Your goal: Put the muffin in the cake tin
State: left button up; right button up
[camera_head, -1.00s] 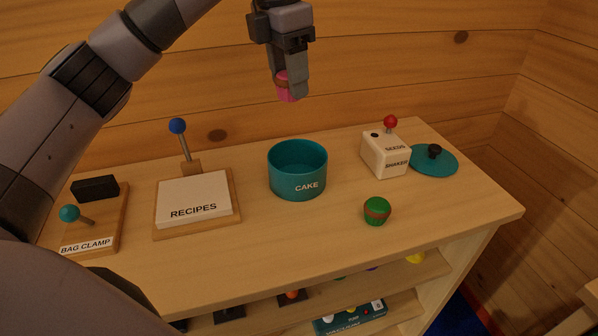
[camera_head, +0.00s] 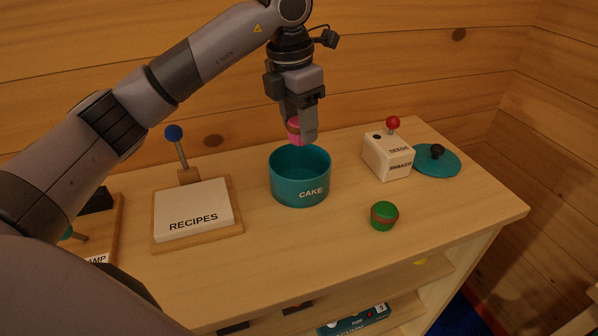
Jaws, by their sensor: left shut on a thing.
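My left gripper (camera_head: 302,138) points down over the cake tin and is shut on a pink muffin (camera_head: 294,131). The muffin is partly hidden by the fingers. The cake tin (camera_head: 299,192) is a round teal tin with the word CAKE on its front, standing open on the table. The gripper and muffin are just above the tin's back rim; I cannot tell the exact height. A green muffin (camera_head: 384,216) with a brown band stands on the table to the right of the tin. My right gripper is not in view.
A RECIPES board (camera_head: 194,207) with a blue-knobbed lever stands left of the tin. The wooden tabletop (camera_head: 330,235) is clear in front of the tin.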

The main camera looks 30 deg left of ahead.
pick_arm(q)
notch_tip(320, 180, down, 11)
dwell(0.4)
jog(key=shift+f, duration=0.15)
jog(key=o, duration=0.8)
jog(key=shift+c, duration=0.2)
jog(key=r, duration=0.4)
jog(key=s+r, duration=0.1)
jog(key=r, duration=0.7)
jog(key=shift+s+a+r, duration=0.15)
jog(key=shift+a, duration=0.2)
